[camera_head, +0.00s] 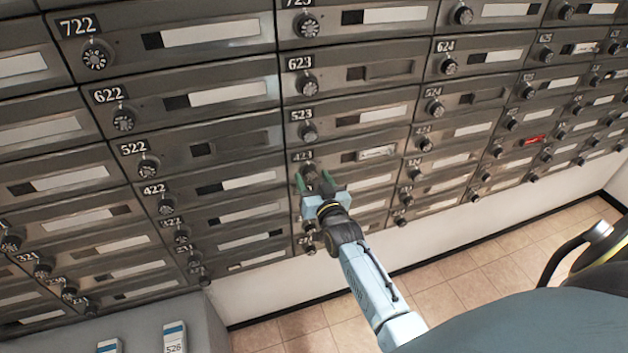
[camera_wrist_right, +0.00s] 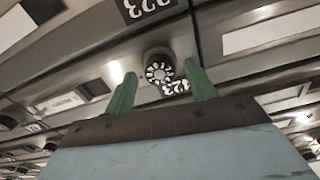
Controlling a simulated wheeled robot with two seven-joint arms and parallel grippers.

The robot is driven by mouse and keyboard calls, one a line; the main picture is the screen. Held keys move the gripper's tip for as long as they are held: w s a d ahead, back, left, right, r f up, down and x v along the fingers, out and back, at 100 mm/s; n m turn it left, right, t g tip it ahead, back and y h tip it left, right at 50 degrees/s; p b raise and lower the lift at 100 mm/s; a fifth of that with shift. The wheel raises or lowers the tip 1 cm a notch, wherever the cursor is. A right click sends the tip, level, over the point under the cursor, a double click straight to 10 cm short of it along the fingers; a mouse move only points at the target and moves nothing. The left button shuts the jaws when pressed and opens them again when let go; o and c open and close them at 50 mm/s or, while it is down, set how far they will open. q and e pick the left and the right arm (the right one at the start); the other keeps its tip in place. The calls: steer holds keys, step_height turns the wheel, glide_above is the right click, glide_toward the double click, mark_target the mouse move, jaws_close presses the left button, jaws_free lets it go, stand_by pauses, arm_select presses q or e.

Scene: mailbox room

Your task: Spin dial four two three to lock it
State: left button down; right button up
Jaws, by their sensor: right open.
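The mailbox labelled 423 is in a wall of dark metal boxes, and its label (camera_head: 303,156) shows in the head view. Its round black dial (camera_wrist_right: 159,69) with white marks shows in the right wrist view, beside the upside-down 423 label (camera_wrist_right: 174,87). My right gripper (camera_head: 315,180) is open in front of this dial. In the right wrist view its two green fingers (camera_wrist_right: 162,88) stand apart, one to each side of the dial. I see a gap on both sides, and cannot tell how deep the fingers reach. My left gripper is not in view.
Similar dials surround this one: the 523 dial (camera_head: 308,133) above and the 422 dial (camera_head: 166,205) to the left. A grey surface (camera_head: 130,325) with small labelled items is at the lower left. The tiled floor (camera_head: 470,270) is clear.

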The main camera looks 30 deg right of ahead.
steer(key=shift+s, duration=0.1)
steer(key=v, duration=1.3)
steer(key=shift+p, duration=0.35)
steer(key=shift+a, duration=0.1)
steer(key=s+a+f+n+g+y+b, duration=0.1)
steer(key=s+a+f+g, duration=0.25)
steer(key=f, duration=0.55)
steer(key=s+a+f+n+g+y, duration=0.15)
steer(key=s+f, duration=0.25)
steer(key=f, duration=0.6)
steer(key=s+a+f+n+g+y+b, duration=0.1)
steer(key=s+a+f+g+y, duration=0.2)
steer(key=f, duration=0.6)
steer(key=s+f+n+g, duration=0.1)
steer(key=s+f+g, duration=0.2)
steer(key=s, duration=0.6)
steer(key=s+d+f+n+g+h+b, duration=0.1)
steer(key=s+f+g, duration=0.1)
steer(key=s+f, duration=0.6)
steer(key=s+d+f+n+g+b, duration=0.1)
steer(key=s+f+g, duration=0.2)
steer(key=s+f, duration=0.3)
steer(key=s, duration=0.5)
steer(key=shift+s+g, duration=0.25)
steer(key=shift+g, duration=0.05)
steer(key=shift+h, duration=0.25)
